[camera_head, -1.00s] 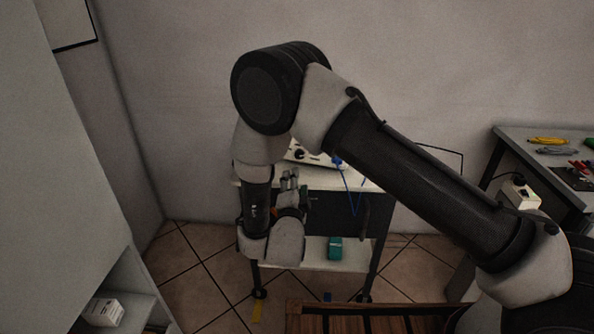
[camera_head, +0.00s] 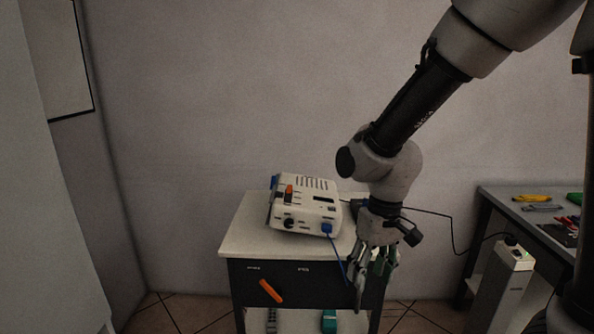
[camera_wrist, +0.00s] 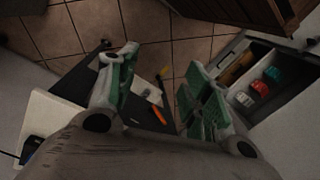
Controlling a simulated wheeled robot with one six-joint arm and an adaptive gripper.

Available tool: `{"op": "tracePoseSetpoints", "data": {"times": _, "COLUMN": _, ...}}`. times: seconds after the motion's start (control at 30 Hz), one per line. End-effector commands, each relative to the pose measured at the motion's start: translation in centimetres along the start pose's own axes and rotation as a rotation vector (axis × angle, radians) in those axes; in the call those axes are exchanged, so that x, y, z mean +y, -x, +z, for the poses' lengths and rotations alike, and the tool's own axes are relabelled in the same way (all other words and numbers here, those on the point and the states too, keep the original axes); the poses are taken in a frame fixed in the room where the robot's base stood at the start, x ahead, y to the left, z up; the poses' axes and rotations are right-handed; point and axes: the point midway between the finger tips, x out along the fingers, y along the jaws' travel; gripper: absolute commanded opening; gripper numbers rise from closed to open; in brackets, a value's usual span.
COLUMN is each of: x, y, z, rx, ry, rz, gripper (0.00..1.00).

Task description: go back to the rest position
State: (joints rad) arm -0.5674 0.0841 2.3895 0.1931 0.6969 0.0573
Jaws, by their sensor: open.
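My gripper (camera_head: 372,268) hangs pointing down at the right front edge of the white-topped cart (camera_head: 243,236) in the head view. In the wrist view my gripper (camera_wrist: 155,95) shows two green-padded fingers spread apart with nothing between them. A white device (camera_head: 305,207) with a dark knob and an orange switch stands on the cart top, left of my gripper. A blue plug (camera_head: 326,228) sits at its front, and a blue cable (camera_head: 337,258) runs down from it towards my gripper. My fingers hide part of the cart's right side.
An orange handle (camera_head: 270,291) is on the cart's dark front. A grey workbench (camera_head: 520,204) with several tools stands at the right. A wall panel stands at the left.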

Motion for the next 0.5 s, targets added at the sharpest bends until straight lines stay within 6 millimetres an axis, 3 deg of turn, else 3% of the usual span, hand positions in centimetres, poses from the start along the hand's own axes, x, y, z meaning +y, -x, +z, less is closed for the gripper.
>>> {"op": "tracePoseSetpoints", "data": {"times": 0.03, "x": 1.9, "y": 2.4, "z": 1.8, "rx": 0.006, "ry": 0.001, "rz": 0.011, "gripper": 0.49}}
{"op": "tracePoseSetpoints", "data": {"times": 0.2, "x": 7.6, "y": 8.6, "z": 8.3, "rx": 0.040, "ry": -0.030, "rz": 0.069, "gripper": 0.49}}
{"op": "tracePoseSetpoints", "data": {"times": 0.3, "x": 10.2, "y": 11.4, "z": 11.5, "rx": 0.123, "ry": -0.096, "rz": 0.103, "gripper": 0.49}}
{"op": "tracePoseSetpoints", "data": {"times": 0.5, "x": 13.0, "y": 15.7, "z": 15.3, "rx": 0.343, "ry": -0.242, "rz": 0.147, "gripper": 0.49}}
